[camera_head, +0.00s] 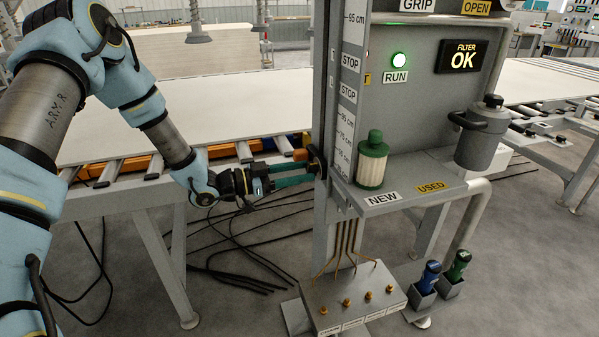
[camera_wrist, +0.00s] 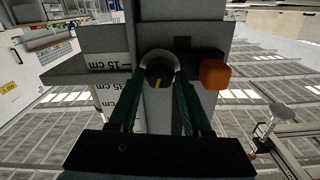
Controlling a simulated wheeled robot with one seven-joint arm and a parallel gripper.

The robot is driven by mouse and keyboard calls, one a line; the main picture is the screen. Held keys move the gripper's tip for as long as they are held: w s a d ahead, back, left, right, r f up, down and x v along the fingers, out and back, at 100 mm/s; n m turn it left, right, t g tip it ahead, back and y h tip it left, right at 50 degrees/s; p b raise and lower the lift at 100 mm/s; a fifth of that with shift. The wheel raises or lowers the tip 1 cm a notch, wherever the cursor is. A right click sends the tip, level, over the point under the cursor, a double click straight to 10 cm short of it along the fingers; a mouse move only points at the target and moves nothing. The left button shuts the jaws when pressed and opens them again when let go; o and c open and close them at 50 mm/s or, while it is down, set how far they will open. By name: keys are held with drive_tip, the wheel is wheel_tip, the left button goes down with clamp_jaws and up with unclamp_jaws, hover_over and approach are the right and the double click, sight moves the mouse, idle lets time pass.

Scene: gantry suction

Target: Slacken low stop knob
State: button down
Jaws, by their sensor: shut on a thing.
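The low stop knob (camera_wrist: 160,70) is round and dark with a yellow mark on its face, seen end-on in the wrist view. My gripper (camera_wrist: 159,80) has its two green fingers shut on it, one on each side. In the head view my gripper (camera_head: 308,172) reaches from the left to the upright grey column (camera_head: 328,100), where a dark round part (camera_head: 317,160) shows at the fingertips. The fingers partly hide the knob there. An orange block (camera_wrist: 214,73) sits just right of the knob in the wrist view, apart from the fingers.
A shelf (camera_head: 410,185) right of the column holds a green-topped filter (camera_head: 372,160). A grey canister (camera_head: 482,132) hangs beside it. A low box with brass fittings (camera_head: 352,298) stands below. A roller table with a pale board (camera_head: 220,110) lies behind my arm.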

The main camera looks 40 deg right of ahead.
drive_tip(key=shift+n, duration=3.2)
drive_tip(key=shift+c, duration=1.7)
unclamp_jaws()
drive_tip(key=b+v, duration=0.2)
drive_tip(key=v, duration=0.8)
drive_tip(key=shift+w+a+b, duration=0.15)
drive_tip(key=shift+a+b, duration=0.2)
drive_tip(key=shift+a, duration=0.05)
